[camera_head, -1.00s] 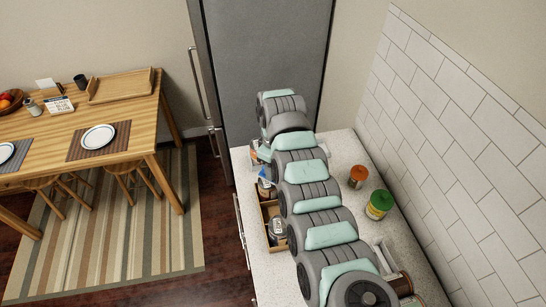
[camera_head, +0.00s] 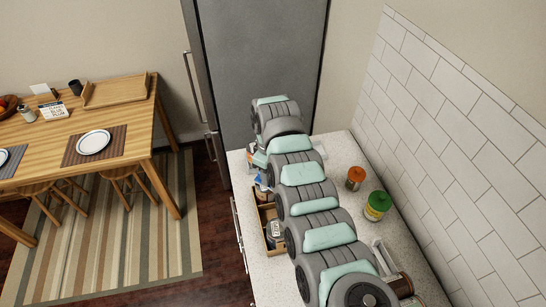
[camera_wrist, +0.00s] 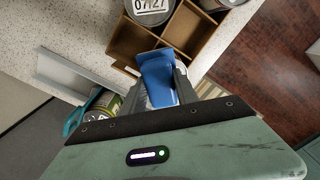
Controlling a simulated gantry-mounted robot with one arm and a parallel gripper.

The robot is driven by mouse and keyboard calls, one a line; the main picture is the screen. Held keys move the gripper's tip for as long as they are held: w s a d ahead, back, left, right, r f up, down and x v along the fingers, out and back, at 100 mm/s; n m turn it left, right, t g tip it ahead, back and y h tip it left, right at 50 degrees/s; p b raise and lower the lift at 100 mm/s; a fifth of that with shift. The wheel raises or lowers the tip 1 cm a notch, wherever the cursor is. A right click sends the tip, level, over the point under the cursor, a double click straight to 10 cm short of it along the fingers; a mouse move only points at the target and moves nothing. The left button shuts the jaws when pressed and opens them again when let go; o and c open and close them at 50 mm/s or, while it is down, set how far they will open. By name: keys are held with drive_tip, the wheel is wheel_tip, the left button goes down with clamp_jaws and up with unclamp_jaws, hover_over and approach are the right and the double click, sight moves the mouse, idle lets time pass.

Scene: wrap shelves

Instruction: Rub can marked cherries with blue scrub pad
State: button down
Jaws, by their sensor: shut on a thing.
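My gripper (camera_wrist: 168,88) is shut on the blue scrub pad (camera_wrist: 156,72), which sticks out past the fingertips in the wrist view. The pad is over or beside the near side of a divided wooden box (camera_wrist: 203,37). A can (camera_wrist: 150,8) with "07/27" on its lid stands in one compartment, just beyond the pad. I cannot tell whether pad and can touch. Another can (camera_wrist: 103,101) with a yellow-green label is partly hidden by my gripper. No label reading cherries is legible.
In the head view, the wooden box (camera_head: 262,217) stands at the counter's left edge. A white bracket-like piece (camera_wrist: 75,73) lies beside the box.

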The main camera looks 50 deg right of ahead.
drive_tip(key=shift+s+d+r, duration=0.15)
drive_tip(key=shift+d+r, duration=0.1)
drive_tip(key=shift+r, duration=0.05)
drive_tip(key=shift+a+r+p, duration=0.1)
drive_tip(key=shift+r+p, duration=1.1)
drive_tip(key=shift+r, duration=2.5)
